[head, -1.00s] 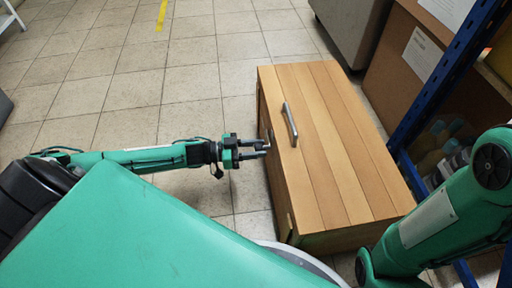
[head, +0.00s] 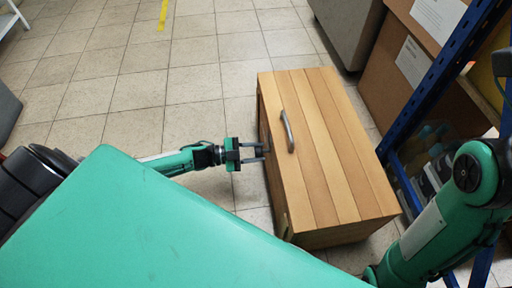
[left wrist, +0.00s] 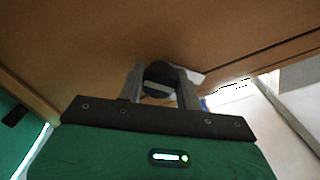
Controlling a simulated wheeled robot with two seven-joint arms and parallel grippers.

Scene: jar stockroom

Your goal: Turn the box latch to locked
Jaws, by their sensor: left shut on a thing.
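The wooden box (head: 335,150) stands on the floor right of centre in the head view, with a grey bar handle (head: 287,130) on its top. My left gripper (head: 262,153) is at the box's left side face. In the left wrist view, its two grey fingers (left wrist: 160,90) are closed on the latch (left wrist: 159,73), a dark round knob with a light bar across it, against the brown wood. The latch is hidden in the head view, and I cannot tell its setting. My right arm shows at the right, but its gripper is out of view.
A blue shelf post (head: 430,85) and cardboard boxes (head: 415,60) stand close to the right of the wooden box. A grey cabinet (head: 348,28) is behind it. The tiled floor (head: 130,85) to the left is clear.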

